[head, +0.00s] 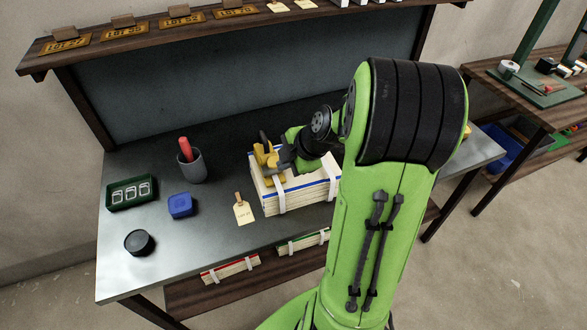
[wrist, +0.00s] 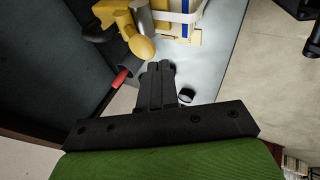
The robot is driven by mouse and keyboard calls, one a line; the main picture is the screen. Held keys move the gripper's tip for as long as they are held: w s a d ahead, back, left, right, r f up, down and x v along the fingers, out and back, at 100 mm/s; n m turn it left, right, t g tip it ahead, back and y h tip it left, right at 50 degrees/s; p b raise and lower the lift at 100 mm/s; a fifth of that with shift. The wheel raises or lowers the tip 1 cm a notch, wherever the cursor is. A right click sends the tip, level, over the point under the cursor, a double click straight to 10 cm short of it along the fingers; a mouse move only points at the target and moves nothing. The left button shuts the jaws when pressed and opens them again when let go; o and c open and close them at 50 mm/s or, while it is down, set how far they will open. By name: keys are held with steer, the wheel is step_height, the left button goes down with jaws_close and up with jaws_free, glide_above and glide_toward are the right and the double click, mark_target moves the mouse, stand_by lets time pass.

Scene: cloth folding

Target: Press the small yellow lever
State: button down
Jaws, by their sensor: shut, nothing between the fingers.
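A yellow device (head: 262,156) with a dark upright part stands on top of a banded stack (head: 297,194). In the wrist view, the yellow device (wrist: 108,12) shows at the top, with a rounded yellow lever end (wrist: 140,47) and a grey cylinder beside it. My gripper (head: 284,166) is beside the device, above the stack. In the wrist view, my gripper (wrist: 158,68) has its fingers together and empty, with the tips just below the yellow lever end. I cannot tell whether they touch. My arm hides part of the stack's right side.
On the grey bench are a grey cup (head: 192,168) with a red-handled tool, a blue box (head: 181,205), a green tray (head: 131,194), a black round item (head: 139,242) and a tag (head: 243,210). A shelf (head: 170,31) runs above the back panel. The bench's front left is mostly clear.

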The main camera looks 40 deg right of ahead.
step_height(320, 180, up, 9)
steer(key=s+d+p, duration=0.1)
steer(key=s+d, duration=0.1)
steer(key=shift+s, duration=0.35)
steer(key=shift+s+d, duration=0.1)
stand_by(0.4)
